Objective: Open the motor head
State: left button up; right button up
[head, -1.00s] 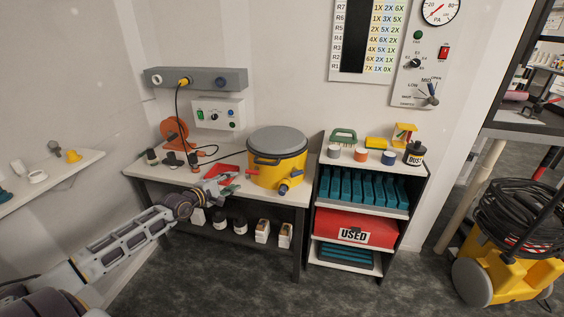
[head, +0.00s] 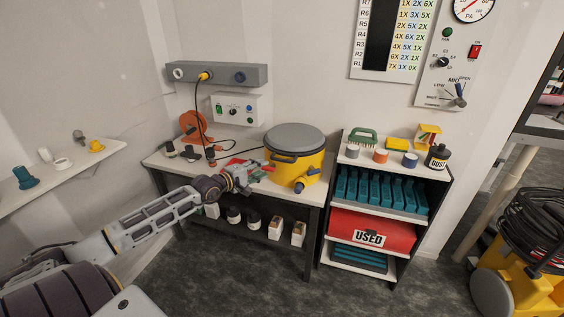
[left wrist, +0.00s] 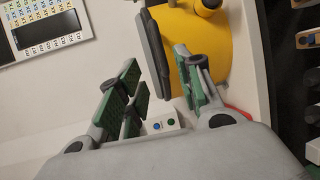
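The yellow canister (head: 311,168) stands on the white bench with its round grey lid (head: 296,137) on top. A dark handle (head: 284,158) shows on its front. A red piece (head: 267,168) shows at its left side, beside my gripper. My left gripper (head: 252,174) is just left of the canister, below lid height. In the left wrist view, the fingers (left wrist: 162,88) are spread and empty, with the yellow body (left wrist: 195,38) and dark lid edge (left wrist: 153,50) beyond them. I cannot tell whether they touch. My right gripper is not in view.
A red tray (head: 236,163) lies on the bench behind my left gripper. A black cable hangs from the grey wall box (head: 226,74). A shelf unit (head: 434,176) with a red USED bin (head: 371,230) stands right of the bench.

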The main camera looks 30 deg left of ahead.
aim_at(281, 161)
pick_arm(q)
jog(key=x, duration=0.6)
jog(key=shift+w+f+b, duration=0.1)
jog(key=shift+w+b, duration=0.25)
jog(key=shift+b, duration=0.05)
jog(key=shift+w+d, duration=0.15)
jog(key=shift+w, duration=0.4)
jog(key=shift+w+d+f, duration=0.1)
jog(key=shift+w+f, duration=0.1)
jog(key=shift+w, duration=0.4)
jog(key=shift+b+x, duration=0.35)
jog(key=shift+x, duration=0.45)
jog(key=shift+w+f, duration=0.1)
jog(key=shift+w, duration=0.35)
jog(key=shift+x, duration=0.8)
jog(key=shift+d, duration=0.1)
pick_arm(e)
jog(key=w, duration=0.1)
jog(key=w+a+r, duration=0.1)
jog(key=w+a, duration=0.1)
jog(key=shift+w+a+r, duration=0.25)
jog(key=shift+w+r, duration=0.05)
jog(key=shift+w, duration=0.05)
